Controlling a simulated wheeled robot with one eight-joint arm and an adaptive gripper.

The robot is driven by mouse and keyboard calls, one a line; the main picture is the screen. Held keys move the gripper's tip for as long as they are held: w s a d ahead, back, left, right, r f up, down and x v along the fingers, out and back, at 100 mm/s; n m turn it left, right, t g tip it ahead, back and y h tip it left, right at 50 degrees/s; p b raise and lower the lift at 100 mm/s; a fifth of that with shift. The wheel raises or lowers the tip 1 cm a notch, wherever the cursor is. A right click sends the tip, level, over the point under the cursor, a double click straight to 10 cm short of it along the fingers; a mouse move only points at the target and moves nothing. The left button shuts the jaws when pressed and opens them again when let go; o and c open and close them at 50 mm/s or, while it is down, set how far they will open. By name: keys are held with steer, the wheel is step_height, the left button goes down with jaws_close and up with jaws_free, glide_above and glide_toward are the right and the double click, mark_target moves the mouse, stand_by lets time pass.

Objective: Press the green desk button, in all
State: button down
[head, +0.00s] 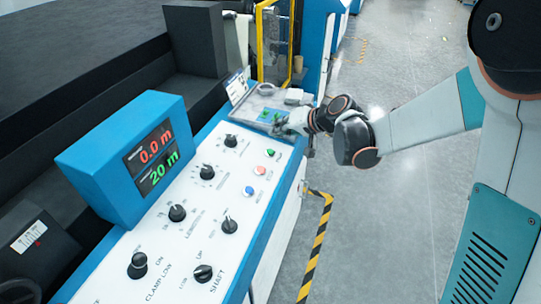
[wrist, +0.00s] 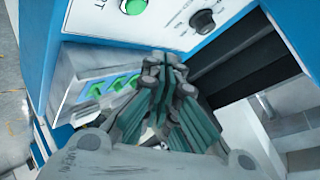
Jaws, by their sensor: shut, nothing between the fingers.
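A round green button (head: 271,153) sits on the white sloped control desk (head: 180,262), at its far right part. In the wrist view a round green button (wrist: 133,6) shows at the top edge, partly cut off, on a white panel. A small grey box with several green keys (head: 268,115) stands at the far end of the desk; its green keys (wrist: 108,86) also show left of the fingers in the wrist view. My gripper (head: 281,128) is by this box, beyond the round green button. Its fingers (wrist: 168,62) are shut and empty. I cannot tell whether they touch the box.
A red button (head: 259,170), a blue button (head: 249,191) and several black knobs (head: 177,213) are on the desk. A blue display box (head: 125,155) reads 0.0 m and 20 m. A yellow frame (head: 260,45) stands behind. Open floor (head: 400,210) lies to the right.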

mark_target(270, 152)
steer(key=shift+w+a+f+b, duration=0.1)
steer(key=shift+a+f+b, duration=0.1)
steer(key=shift+f+b, duration=0.8)
steer(key=shift+w+a+f+b, duration=0.15)
steer(key=shift+f+b, duration=0.3)
steer(key=shift+f, duration=0.95)
steer(key=shift+s+a+f, duration=0.1)
steer(key=shift+f+b, duration=0.3)
steer(key=shift+b, duration=0.05)
